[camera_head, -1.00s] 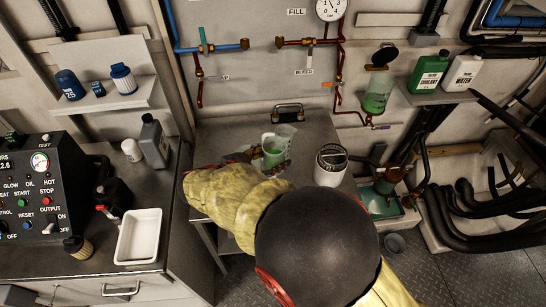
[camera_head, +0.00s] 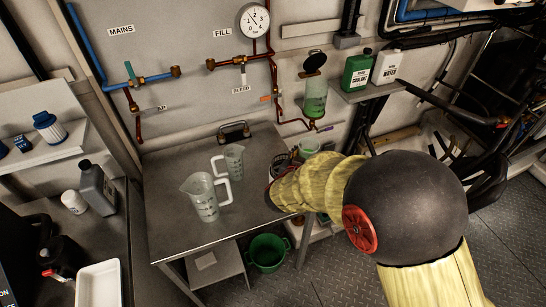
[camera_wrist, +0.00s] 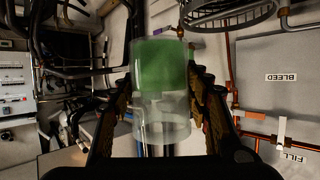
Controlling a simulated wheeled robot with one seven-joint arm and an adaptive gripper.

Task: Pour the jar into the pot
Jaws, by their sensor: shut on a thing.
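My gripper (camera_wrist: 163,92) is shut on a clear jar (camera_wrist: 160,108) with green liquid in it, seen between its fingers in the wrist view. That view is upside down, with the green at the picture's top, so the jar looks roughly upright. In the head view, my arm hides the jar and most of the gripper beside the table's right edge. A clear, green-tinted pot (camera_head: 315,100) with its dark lid raised is fixed to the wall pipes, beyond and above my arm.
Two clear measuring jugs (camera_head: 207,198) (camera_head: 233,162) stand on the metal table (camera_head: 170,170). A green bucket (camera_head: 268,252) is on the floor below. Green and white bottles (camera_head: 356,70) (camera_head: 388,68) stand on the shelf right of the pot. Pipes and a gauge (camera_head: 254,21) line the wall.

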